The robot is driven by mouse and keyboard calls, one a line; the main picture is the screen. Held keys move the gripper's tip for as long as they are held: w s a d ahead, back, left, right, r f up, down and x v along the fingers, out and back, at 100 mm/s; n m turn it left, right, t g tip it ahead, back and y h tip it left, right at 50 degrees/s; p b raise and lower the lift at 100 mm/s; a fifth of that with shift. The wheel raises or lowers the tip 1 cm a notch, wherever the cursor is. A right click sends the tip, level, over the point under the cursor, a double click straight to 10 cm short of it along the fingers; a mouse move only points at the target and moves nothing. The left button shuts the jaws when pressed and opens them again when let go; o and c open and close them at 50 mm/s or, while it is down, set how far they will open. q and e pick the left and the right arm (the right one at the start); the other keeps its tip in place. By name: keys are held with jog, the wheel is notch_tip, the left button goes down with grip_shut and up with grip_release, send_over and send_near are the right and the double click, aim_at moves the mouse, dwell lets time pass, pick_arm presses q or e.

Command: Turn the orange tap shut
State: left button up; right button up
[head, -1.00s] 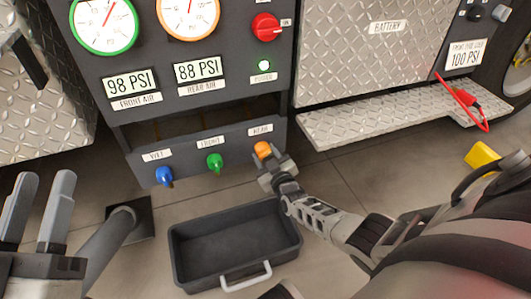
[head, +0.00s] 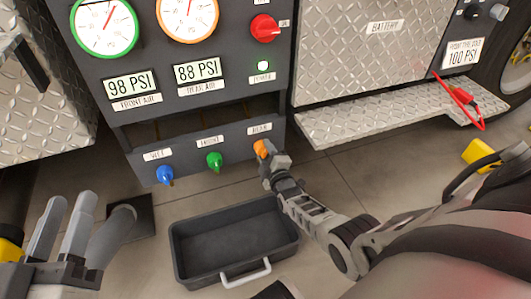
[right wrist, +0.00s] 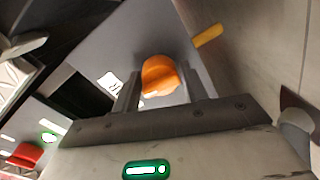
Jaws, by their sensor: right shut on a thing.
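The orange tap (head: 260,148) is at the right end of the lower panel, under the REAR label. My right gripper (head: 267,158) is at this tap. In the right wrist view the orange tap (right wrist: 160,76) sits between the fingers of my right gripper (right wrist: 157,92), which is shut on it. The tap's exact handle angle is partly hidden by the fingers. My left gripper (head: 62,222) is open and empty at the lower left, away from the panel.
A blue tap (head: 165,175) and a green tap (head: 214,161) are on the same panel. A dark tray (head: 200,283) with a light handle lies on the floor below. Gauges and a red knob (head: 264,28) are above. A metal step (head: 370,122) juts out at right.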

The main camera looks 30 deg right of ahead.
jog(key=shift+d+r+n, duration=0.15)
jog(key=shift+d+n, duration=0.15)
jog(key=shift+n, duration=0.3)
jog(key=o, duration=0.9)
jog(key=shift+a, duration=0.15)
jog(key=shift+s, duration=0.1)
pick_arm(q)
jog(key=shift+s+d+f+n+g+y+p, duration=0.1)
jog(key=shift+s+f+n+g+y+p, duration=0.3)
jog(key=shift+f+p, duration=0.3)
jog(key=shift+s+a+f+n+g+y+p, duration=0.15)
jog(key=shift+s+f+g+p, duration=0.1)
jog(key=shift+f+g+p, duration=0.35)
jog(key=shift+s+d+f+n+g+y+p, duration=0.15)
jog(key=shift+s+f+n+g+p, duration=0.2)
jog(key=shift+f+p, duration=0.4)
pick_arm(e)
jog(key=shift+v, duration=3.7)
pick_arm(q)
jog(key=shift+r, duration=0.1)
